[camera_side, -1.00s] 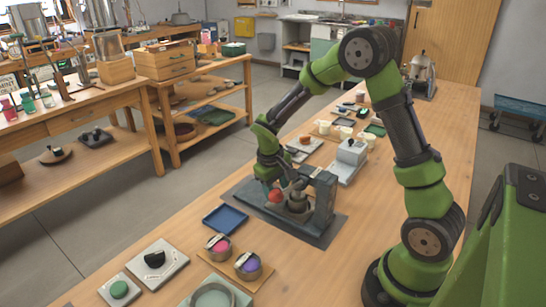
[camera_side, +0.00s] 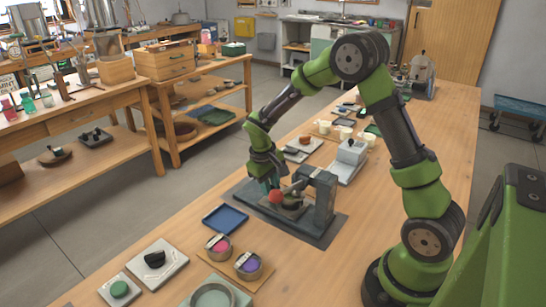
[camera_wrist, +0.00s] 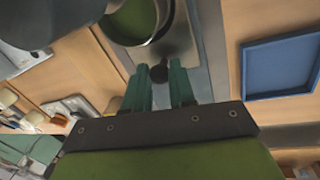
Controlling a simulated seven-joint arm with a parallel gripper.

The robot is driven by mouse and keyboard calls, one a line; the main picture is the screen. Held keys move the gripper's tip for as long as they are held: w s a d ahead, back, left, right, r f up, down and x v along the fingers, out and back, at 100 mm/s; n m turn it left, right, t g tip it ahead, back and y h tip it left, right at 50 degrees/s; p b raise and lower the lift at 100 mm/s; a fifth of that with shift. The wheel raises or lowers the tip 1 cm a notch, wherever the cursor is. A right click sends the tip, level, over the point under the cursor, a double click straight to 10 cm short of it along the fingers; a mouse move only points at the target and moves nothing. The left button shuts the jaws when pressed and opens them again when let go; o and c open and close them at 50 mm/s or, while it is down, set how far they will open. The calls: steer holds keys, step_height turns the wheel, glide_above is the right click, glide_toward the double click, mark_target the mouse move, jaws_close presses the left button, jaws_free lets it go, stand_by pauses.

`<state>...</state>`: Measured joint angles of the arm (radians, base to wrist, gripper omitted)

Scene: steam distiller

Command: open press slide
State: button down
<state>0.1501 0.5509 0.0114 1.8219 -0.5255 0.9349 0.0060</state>
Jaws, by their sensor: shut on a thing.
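The press (camera_side: 318,200) is a dark grey frame on a dark base plate (camera_side: 310,232), in the middle of the table in the side view. A red ball (camera_side: 275,197) shows at its left side, in front of my gripper. My gripper (camera_side: 268,187) is low at the press's left side, pointing down. In the wrist view my two teal fingers (camera_wrist: 162,85) are shut on a small dark knob (camera_wrist: 159,73). This looks like the knob of the press slide. A round metal cup with green inside (camera_wrist: 130,20) lies just beyond it. The side view partly hides the grip.
A blue tray (camera_side: 225,218) lies left of the press. Two small round pots, pink (camera_side: 218,246) and purple (camera_side: 249,265), stand nearer the front.

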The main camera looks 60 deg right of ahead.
steer(key=w, duration=1)
steer(key=shift+w, duration=0.35)
steer(key=c, duration=0.9)
jaws_free()
steer(key=shift+c, duration=0.2)
steer(key=a+r, duration=0.3)
steer(key=r, duration=1.3)
steer(key=shift+w+r, duration=0.25)
steer(key=shift+r, duration=0.1)
steer(key=shift+a, duration=0.1)
